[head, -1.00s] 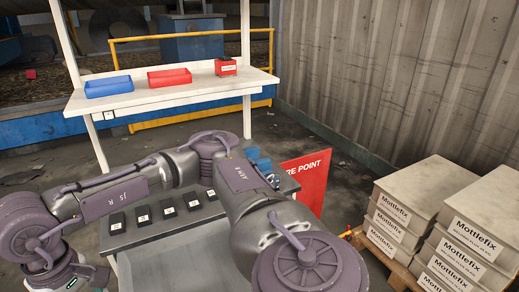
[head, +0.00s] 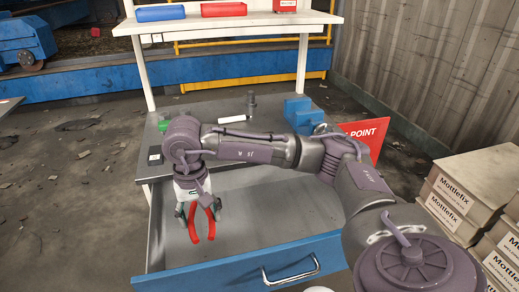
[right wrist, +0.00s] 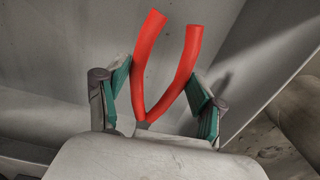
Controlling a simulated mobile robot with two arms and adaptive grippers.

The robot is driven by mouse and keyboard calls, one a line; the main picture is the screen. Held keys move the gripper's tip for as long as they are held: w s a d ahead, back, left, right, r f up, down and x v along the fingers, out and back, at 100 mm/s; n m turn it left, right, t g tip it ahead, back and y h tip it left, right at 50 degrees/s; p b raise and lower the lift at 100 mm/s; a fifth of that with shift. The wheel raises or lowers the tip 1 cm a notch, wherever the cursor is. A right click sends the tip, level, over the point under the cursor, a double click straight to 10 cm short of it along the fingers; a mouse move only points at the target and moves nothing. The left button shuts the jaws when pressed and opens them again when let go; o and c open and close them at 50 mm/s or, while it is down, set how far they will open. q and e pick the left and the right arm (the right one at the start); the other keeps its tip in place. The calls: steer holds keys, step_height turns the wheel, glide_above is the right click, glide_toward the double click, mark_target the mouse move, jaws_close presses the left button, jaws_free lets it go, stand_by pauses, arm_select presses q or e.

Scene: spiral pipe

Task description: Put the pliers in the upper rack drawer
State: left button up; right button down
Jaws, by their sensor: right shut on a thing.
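The pliers (head: 193,228), with red handles, hang with the handles pointing down from my right gripper (head: 197,198). This gripper is shut on them above the open blue-fronted drawer (head: 240,252), near its left side. In the right wrist view the red handles (right wrist: 146,62) spread in a V between the green-padded fingers of the gripper (right wrist: 160,88); the pliers' head is mostly hidden. The drawer has a grey floor and a metal handle (head: 291,271). No object shows on the visible part of the floor. My left gripper is not in view.
A shelf (head: 240,22) with bins is behind. My right arm crosses over the bench.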

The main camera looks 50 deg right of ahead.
mark_target(208, 248)
step_height(208, 248, down, 10)
steer(key=shift+r+b, duration=0.1)
steer(key=shift+b, duration=0.35)
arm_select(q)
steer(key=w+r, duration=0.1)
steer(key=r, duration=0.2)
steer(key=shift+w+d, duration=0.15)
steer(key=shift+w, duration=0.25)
arm_select(e)
steer(key=shift+d+f, duration=0.1)
steer(key=shift+f, duration=0.1)
steer(key=shift+f, duration=0.1)
steer(key=shift+c, duration=0.7)
jaws_free()
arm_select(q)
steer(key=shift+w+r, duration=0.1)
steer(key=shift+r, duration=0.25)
